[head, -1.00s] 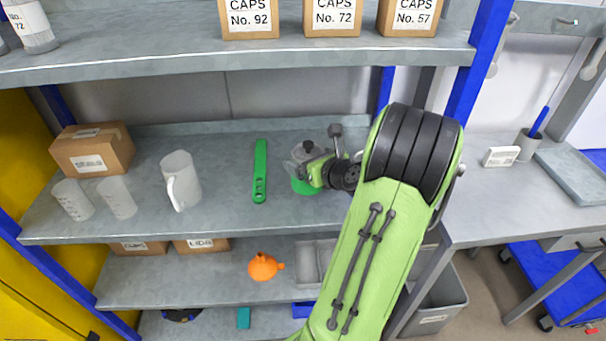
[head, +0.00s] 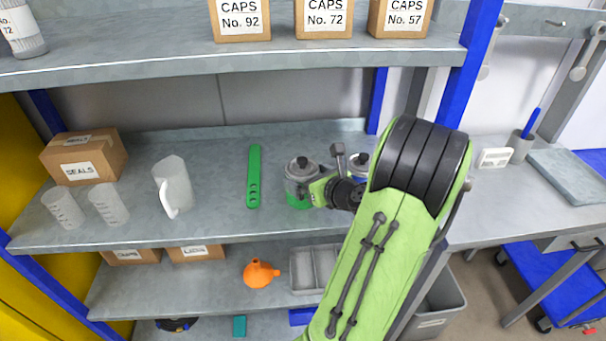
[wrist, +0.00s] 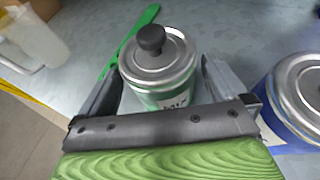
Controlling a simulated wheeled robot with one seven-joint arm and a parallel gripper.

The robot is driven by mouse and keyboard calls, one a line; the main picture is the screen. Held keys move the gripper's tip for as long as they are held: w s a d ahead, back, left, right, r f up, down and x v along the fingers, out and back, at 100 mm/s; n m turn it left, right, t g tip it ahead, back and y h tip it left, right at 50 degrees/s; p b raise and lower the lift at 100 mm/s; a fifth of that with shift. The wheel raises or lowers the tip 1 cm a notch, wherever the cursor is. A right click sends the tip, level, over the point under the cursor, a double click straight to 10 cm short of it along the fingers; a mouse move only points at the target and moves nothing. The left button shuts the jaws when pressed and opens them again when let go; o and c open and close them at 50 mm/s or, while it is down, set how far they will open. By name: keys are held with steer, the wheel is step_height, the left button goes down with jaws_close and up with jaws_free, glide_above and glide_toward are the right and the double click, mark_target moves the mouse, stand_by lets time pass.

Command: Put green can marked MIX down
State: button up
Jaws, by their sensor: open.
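The green can (head: 297,184) with a silver lid and black knob stands upright on the middle shelf in the head view. In the wrist view the can (wrist: 162,78) shows a white label with partly hidden lettering. My gripper (head: 312,190) is open, with its fingers on either side of the can. In the wrist view the jaws (wrist: 160,95) have a visible gap at the right finger, and the left finger is close to the can's side. The lower part of the can is hidden by my gripper.
A blue can (wrist: 297,100) stands just right of my gripper, partly hidden by my arm in the head view. A green slotted bar (head: 254,177) lies to the left, then a white jug (head: 173,187). The upper shelf (head: 150,66) overhangs the back.

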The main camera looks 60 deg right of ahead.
steer(key=p+v, duration=0.1)
steer(key=v, duration=0.8)
steer(key=w+a+n+g+y, duration=0.2)
steer(key=w+a+n+y, duration=0.15)
steer(key=a+n, duration=0.6)
steer(key=w+a+n+g+y, duration=0.25)
steer(key=w+a+n, duration=0.25)
steer(key=a+n, duration=0.45)
steer(key=s+a+r+n+g, duration=0.1)
steer(key=s+a+n, duration=0.3)
steer(key=n, duration=0.6)
steer(key=s+a+r+n+g+h, duration=0.1)
steer(key=s+a+r+n, duration=0.2)
steer(key=s+a+n, duration=0.2)
steer(key=a+n, duration=0.3)
steer(key=n, duration=0.3)
steer(key=shift+s, duration=0.35)
steer(key=shift+a+r+g, duration=0.1)
steer(key=shift+r+g, duration=0.15)
